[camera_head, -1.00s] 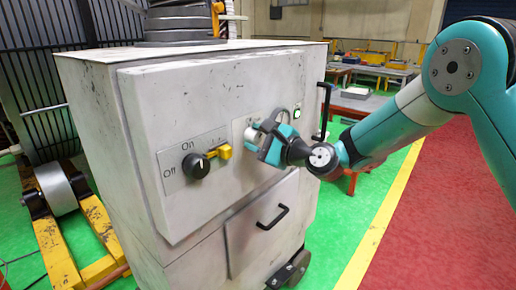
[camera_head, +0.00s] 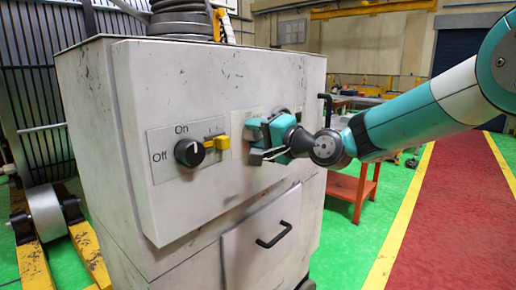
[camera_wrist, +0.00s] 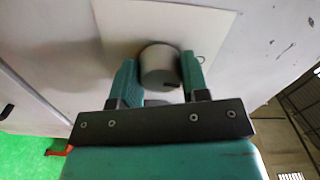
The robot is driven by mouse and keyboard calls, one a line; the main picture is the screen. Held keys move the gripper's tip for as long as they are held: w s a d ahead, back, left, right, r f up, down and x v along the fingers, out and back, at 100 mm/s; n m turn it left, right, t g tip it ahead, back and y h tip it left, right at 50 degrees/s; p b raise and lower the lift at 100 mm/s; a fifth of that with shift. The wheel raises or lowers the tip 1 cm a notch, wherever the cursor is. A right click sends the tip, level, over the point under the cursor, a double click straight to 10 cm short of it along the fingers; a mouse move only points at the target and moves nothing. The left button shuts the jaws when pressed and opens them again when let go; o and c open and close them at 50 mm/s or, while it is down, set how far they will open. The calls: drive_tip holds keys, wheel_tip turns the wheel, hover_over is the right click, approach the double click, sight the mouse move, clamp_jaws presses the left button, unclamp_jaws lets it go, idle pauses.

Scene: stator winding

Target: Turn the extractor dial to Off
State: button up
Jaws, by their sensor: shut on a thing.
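The cabinet front carries a black dial (camera_head: 189,153) on a plate lettered On above and Off at its left. Its pointer is too small to read surely. My gripper (camera_head: 258,138) is well to the right of it, at a second plate (camera_head: 238,152). In the wrist view my gripper (camera_wrist: 160,75) has its teal fingers on both sides of a grey round knob (camera_wrist: 159,62) and is shut on it. The knob has a dark notch low on its right. In the head view my gripper hides this knob, and no lettering beside it is readable.
A yellow lever (camera_head: 217,142) sticks out between the black dial and my gripper. The grey cabinet (camera_head: 215,85) has a lower door with a black handle (camera_head: 273,234). A red-framed bench (camera_head: 357,190) stands behind at right; the red floor lane (camera_head: 455,210) is clear.

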drive_tip(key=shift+s+f+n+b, duration=0.1)
drive_tip(key=shift+f+n+b, duration=0.15)
drive_tip(key=shift+n+b, duration=0.8)
drive_tip(key=shift+r, duration=0.1)
drive_tip(key=o, duration=0.9)
drive_tip(key=shift+r, duration=0.1)
drive_tip(key=b+v, duration=0.4)
drive_tip(key=v, duration=1.3)
drive_tip(key=shift+s+d, duration=0.15)
drive_tip(key=shift+d, duration=0.05)
